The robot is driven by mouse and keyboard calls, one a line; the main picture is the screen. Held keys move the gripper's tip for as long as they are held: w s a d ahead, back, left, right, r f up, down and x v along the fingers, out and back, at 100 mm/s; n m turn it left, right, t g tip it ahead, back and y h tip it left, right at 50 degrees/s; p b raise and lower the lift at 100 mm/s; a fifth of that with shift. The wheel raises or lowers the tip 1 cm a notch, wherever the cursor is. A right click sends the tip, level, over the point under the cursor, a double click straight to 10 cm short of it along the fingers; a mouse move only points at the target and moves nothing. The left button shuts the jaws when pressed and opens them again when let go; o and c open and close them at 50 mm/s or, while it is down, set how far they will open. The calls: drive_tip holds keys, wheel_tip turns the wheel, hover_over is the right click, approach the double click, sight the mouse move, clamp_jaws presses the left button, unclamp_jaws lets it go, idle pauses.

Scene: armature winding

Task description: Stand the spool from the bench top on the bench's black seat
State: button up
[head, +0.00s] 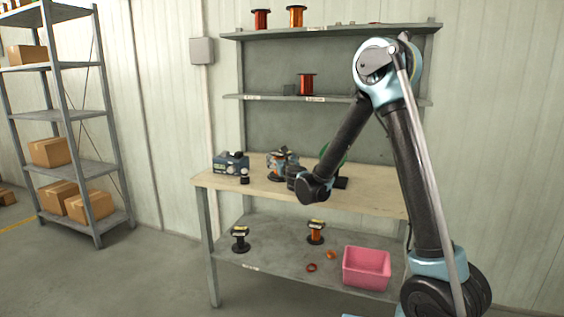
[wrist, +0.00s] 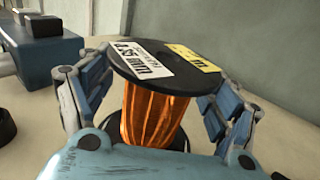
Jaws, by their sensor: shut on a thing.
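The spool (wrist: 151,112) has orange copper wire and black flanges; its upper flange carries a white and a yellow label. My gripper (wrist: 155,80) is shut on it, one finger at each side, and the spool looks upright. In the head view my gripper (head: 281,158) is over the bench top (head: 215,180), right of the blue machine. I cannot tell whether the spool's lower flange touches the bench. A small round black piece (head: 244,179) stands before the machine; a round black rim (wrist: 5,126) shows at the wrist view's left edge. I cannot tell which black part is the seat.
The blue-grey machine (head: 230,162) stands at the bench's left. A green ring with a black base (head: 341,183) is right of my gripper, partly behind my arm. The lower shelf holds two spools, loose rings and a pink bin (head: 366,268). Upper shelves hold more spools.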

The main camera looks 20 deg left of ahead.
drive_tip(key=shift+f, duration=0.3)
drive_tip(key=o, duration=2)
drive_tip(key=shift+o, duration=0.2)
